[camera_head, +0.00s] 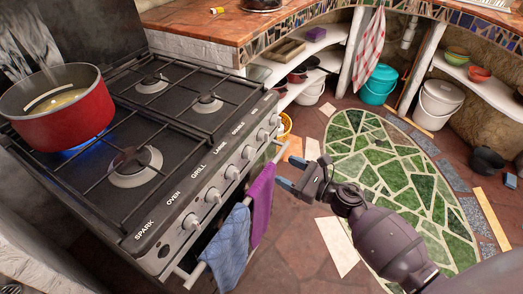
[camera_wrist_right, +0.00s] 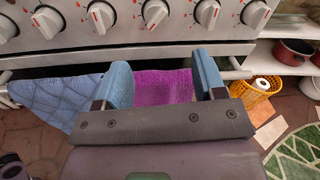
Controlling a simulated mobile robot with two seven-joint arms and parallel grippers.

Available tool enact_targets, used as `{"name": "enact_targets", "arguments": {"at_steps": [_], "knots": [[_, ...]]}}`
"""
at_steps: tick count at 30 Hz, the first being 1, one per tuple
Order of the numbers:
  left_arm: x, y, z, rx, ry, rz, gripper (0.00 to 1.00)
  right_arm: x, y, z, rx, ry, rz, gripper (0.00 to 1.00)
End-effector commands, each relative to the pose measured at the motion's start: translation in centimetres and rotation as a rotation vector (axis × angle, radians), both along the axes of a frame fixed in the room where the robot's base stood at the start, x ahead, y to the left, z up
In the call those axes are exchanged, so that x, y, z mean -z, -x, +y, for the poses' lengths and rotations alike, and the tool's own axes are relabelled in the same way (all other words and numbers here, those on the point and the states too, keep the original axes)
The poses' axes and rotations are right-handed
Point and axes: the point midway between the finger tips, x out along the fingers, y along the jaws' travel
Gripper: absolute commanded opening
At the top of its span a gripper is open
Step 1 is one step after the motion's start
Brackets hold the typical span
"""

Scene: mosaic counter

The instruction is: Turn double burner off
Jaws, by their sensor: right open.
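The stove (camera_head: 170,110) stands at the left with a row of knobs along its front. A red pot (camera_head: 65,112) with yellowish contents sits over a blue flame (camera_head: 72,152) at the left burner. Several white knobs, including one (camera_head: 231,173), follow labels such as oven, grill and large; the farther labels are hard to read. My right gripper (camera_head: 290,173) is open and empty in front of the stove, apart from the knobs. In the right wrist view its fingers (camera_wrist_right: 161,62) lie below the knob row, one knob (camera_wrist_right: 154,13) between them. My left gripper is out of view.
A blue towel (camera_head: 226,245) and a purple towel (camera_head: 262,200) hang on the oven rail, close to my right gripper. A yellow basket (camera_wrist_right: 256,98) stands right of the stove. The green mosaic floor (camera_head: 375,160) is largely clear behind the arm.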

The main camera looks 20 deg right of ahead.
Motion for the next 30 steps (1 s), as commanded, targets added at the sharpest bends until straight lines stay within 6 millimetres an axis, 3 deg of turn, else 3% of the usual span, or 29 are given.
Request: {"name": "enact_targets", "arguments": {"at_steps": [8,24,30], "knots": [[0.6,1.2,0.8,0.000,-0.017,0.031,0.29,-0.1,-0.4,0.5,-0.011,0.077,-0.056,0.64],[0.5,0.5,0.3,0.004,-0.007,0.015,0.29,-0.1,-7.2,5.1,-0.010,0.074,-0.055,0.64],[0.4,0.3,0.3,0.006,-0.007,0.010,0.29,-0.1,-8.6,6.0,-0.010,0.073,-0.053,0.64]]}}
